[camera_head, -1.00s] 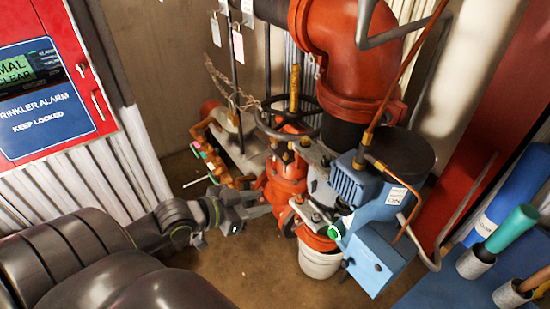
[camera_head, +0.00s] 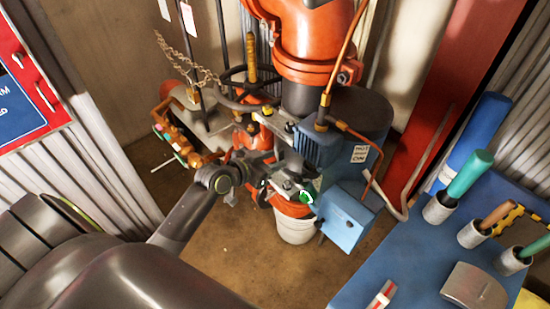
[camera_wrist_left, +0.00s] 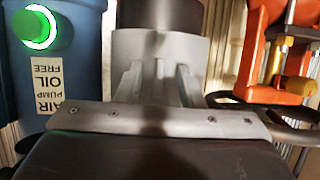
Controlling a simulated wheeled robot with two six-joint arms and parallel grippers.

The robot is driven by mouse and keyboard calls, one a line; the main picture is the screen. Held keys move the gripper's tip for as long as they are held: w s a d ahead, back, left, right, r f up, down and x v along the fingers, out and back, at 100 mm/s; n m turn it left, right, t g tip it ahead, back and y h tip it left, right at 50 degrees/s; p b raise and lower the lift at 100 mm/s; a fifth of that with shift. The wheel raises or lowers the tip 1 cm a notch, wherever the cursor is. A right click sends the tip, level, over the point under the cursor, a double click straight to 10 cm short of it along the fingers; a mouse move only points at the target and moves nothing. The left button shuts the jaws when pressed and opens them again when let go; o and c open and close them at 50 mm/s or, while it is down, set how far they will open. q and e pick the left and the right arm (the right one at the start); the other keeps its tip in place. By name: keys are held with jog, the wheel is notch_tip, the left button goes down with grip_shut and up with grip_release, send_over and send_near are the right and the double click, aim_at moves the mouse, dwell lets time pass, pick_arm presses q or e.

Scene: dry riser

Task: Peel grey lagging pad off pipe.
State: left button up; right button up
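The grey lagging pad (camera_wrist_left: 150,45) is a light grey band around the black pipe (camera_wrist_left: 160,14) in the left wrist view. In the head view my arm and the valve parts largely hide it. My left gripper (camera_wrist_left: 157,75) points at the pad, its two grey fingers apart with pad surface showing between them. Whether the fingertips touch the pad I cannot tell. In the head view the left gripper (camera_head: 262,168) reaches in among the red valve body (camera_head: 290,205) and the blue pump. My right gripper is not in view.
A blue box (camera_head: 347,216) with a green-ringed button (camera_head: 306,197) sits close right of the gripper. A handwheel (camera_head: 240,95) and hanging chain (camera_head: 180,60) are behind. A white bucket (camera_head: 297,228) stands below. A blue bench (camera_head: 400,245) holds tools at right.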

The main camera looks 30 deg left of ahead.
pick_arm(q)
jog(key=shift+w+d+f, duration=0.2)
jog(key=shift+w, duration=0.2)
jog(key=c, duration=0.6)
grip_shut()
jog(key=shift+s+a+f, duration=0.1)
jog(key=shift+s, duration=0.1)
jog(key=shift+s, duration=0.2)
jog(key=s+a, duration=0.3)
jog(key=s, duration=0.5)
dwell(0.3)
